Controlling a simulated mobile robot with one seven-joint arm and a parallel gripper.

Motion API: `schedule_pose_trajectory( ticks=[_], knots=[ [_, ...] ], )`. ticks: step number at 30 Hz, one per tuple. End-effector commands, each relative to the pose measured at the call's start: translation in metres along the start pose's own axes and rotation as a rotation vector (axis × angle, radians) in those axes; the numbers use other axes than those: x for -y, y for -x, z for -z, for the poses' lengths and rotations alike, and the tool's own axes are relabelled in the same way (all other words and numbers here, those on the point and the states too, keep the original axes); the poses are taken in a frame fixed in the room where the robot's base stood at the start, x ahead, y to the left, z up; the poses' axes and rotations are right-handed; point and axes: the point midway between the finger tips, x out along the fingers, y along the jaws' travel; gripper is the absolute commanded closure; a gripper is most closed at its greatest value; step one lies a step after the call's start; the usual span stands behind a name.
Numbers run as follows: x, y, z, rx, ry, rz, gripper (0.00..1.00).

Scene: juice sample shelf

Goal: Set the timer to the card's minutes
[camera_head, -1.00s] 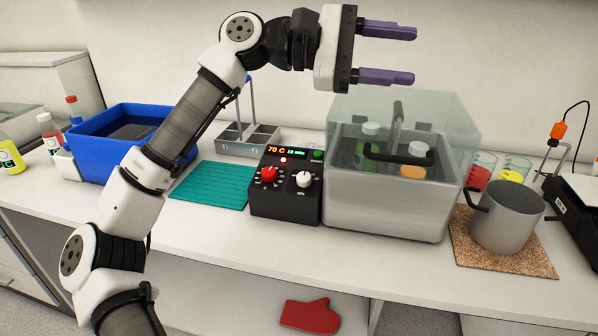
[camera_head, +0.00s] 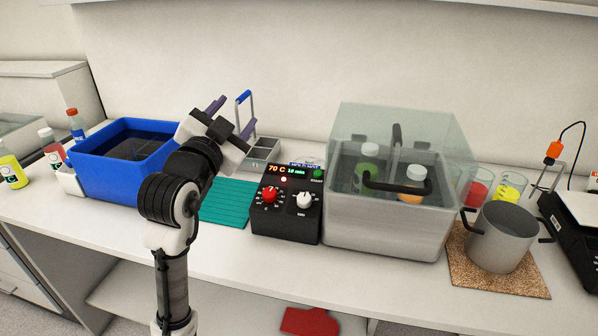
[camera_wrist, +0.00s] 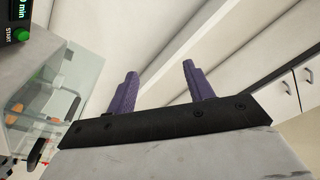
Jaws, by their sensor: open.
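My gripper (camera_head: 231,118) is open and empty, left of and above the box. Its purple fingers show in the wrist view (camera_wrist: 159,72).
The clear-lidded bath (camera_head: 385,220) holds bottles, right of the box. A blue tub (camera_head: 115,178), teal mat (camera_head: 224,205) and metal rack with a blue handle (camera_head: 264,150) are at left. A pot (camera_head: 502,240) on a cork mat (camera_head: 490,276) stands at right.

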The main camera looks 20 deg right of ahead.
Motion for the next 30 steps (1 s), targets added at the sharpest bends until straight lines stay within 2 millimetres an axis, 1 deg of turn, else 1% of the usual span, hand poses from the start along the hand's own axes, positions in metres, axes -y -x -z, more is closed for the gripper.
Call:
schedule_pose_trajectory(
  ticks=[1,3,6,7,10,12,14,17,20,30],
  knots=[
    [-0.020,0.013,-0.013,0.054,0.095,-0.085,0.48],
    [-0.050,0.033,-0.029,0.127,0.209,-0.203,0.48],
    [-0.087,0.062,-0.044,0.221,0.332,-0.349,0.48],
    [-0.097,0.070,-0.048,0.246,0.358,-0.387,0.48],
    [-0.121,0.093,-0.055,0.310,0.421,-0.479,0.48],
    [-0.131,0.103,-0.058,0.338,0.445,-0.518,0.48],
    [-0.135,0.107,-0.059,0.353,0.456,-0.537,0.48],
    [-0.141,0.106,-0.061,0.361,0.462,-0.549,0.48],
    [-0.148,0.095,-0.063,0.360,0.462,-0.551,0.48],
    [-0.188,0.038,-0.076,0.361,0.460,-0.550,0.48]
  ],
)
